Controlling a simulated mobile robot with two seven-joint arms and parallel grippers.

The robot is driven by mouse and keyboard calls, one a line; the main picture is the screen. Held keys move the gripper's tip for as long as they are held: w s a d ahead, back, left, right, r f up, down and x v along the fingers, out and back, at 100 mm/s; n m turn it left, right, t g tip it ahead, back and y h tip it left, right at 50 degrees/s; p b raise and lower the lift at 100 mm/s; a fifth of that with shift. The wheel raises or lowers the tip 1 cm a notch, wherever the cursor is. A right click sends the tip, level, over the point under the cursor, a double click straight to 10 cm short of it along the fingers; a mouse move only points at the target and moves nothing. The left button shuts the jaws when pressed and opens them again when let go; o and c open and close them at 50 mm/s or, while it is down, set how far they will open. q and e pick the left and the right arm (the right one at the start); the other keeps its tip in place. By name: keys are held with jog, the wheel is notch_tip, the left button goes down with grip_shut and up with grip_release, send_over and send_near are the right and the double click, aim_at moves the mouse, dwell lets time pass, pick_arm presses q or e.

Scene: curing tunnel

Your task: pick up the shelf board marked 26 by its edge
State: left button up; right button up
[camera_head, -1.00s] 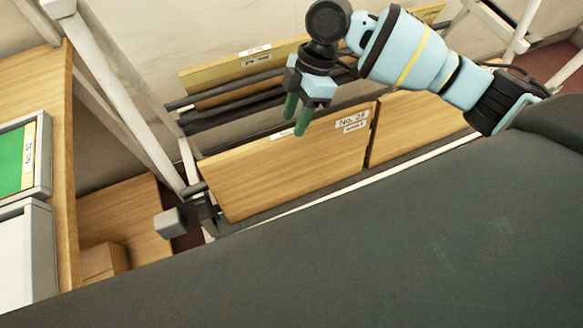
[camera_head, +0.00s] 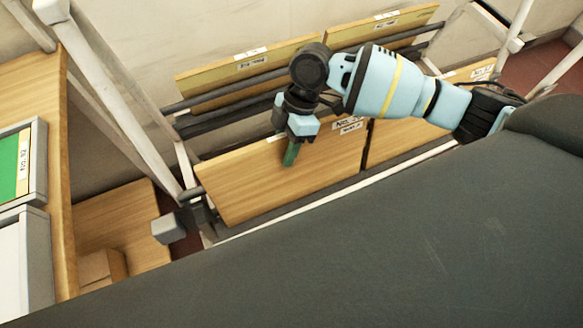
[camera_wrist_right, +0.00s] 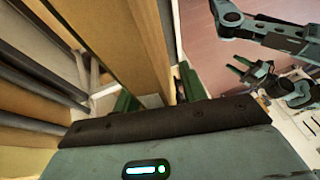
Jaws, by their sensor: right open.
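The board marked 26 (camera_head: 265,188) is the light wood panel at the front left of the rack in the head view. It leans upright, and the arm partly covers its number label (camera_head: 347,125). My right gripper (camera_head: 290,154) is at the board's upper edge, fingers pointing down. In the right wrist view the right gripper (camera_wrist_right: 160,96) is open, with a green finger on each side of a wooden board edge (camera_wrist_right: 148,45). I cannot tell whether the fingers touch it. My left gripper (camera_wrist_right: 262,78) shows small at the right of the wrist view; its jaw opening is unclear.
Another front board (camera_head: 405,140) stands close on the right. A white rack post (camera_head: 115,90) rises at the left. A wooden bench (camera_head: 66,170) with a green-filled frame (camera_head: 10,160) stands at the far left.

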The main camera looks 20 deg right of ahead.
grip_shut()
jog(key=shift+w+r, duration=0.1)
jog(key=shift+r, duration=0.05)
dwell(1.2)
